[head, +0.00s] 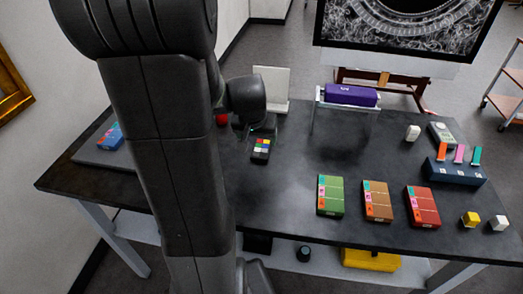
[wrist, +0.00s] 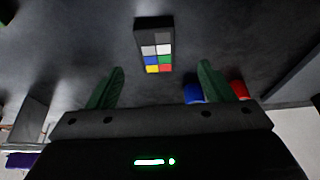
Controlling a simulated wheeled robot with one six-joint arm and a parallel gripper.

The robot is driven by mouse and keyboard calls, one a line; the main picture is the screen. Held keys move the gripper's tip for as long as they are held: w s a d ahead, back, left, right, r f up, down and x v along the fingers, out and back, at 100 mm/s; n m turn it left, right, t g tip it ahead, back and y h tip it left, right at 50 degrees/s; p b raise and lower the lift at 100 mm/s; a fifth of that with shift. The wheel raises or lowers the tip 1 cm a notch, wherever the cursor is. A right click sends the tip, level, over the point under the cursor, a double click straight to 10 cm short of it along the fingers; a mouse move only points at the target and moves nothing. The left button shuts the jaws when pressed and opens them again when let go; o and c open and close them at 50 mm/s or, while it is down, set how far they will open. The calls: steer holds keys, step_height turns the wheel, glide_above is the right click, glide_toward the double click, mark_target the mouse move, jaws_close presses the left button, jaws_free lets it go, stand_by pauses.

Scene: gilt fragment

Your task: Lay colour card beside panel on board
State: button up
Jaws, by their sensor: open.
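The colour card (head: 261,149), a small dark block with coloured squares, lies on the dark table near the middle. It also shows in the wrist view (wrist: 154,50), ahead of and between my fingers. My gripper (wrist: 161,68) is open, its two green fingers apart with nothing between them. The fingers do not appear to touch the card. In the head view my gripper (head: 260,128) is just behind the card and partly hidden. A grey board (head: 90,157) lies at the table's left end. A blue block (head: 110,136), possibly the panel, is on it, partly hidden by my arm.
Green (head: 330,195), brown (head: 377,201) and red (head: 422,206) boxes stand at the front right. A white stand (head: 272,88) and a purple case (head: 350,95) on a rack are behind. Blue (wrist: 193,93) and red (wrist: 240,89) objects lie near one finger.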

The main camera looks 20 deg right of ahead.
mark_target(261, 149)
steer(key=shift+x, duration=1.05)
steer(key=x, duration=0.4)
steer(key=shift+w+d+r, duration=0.1)
steer(key=shift+d+r, duration=0.05)
steer(key=shift+d, duration=0.25)
steer(key=shift+w+d+f, duration=0.1)
steer(key=shift+w+f, duration=0.1)
steer(key=shift+f, duration=0.35)
steer(key=shift+f, duration=0.15)
steer(key=c, duration=1.2)
steer(key=shift+o, duration=0.2)
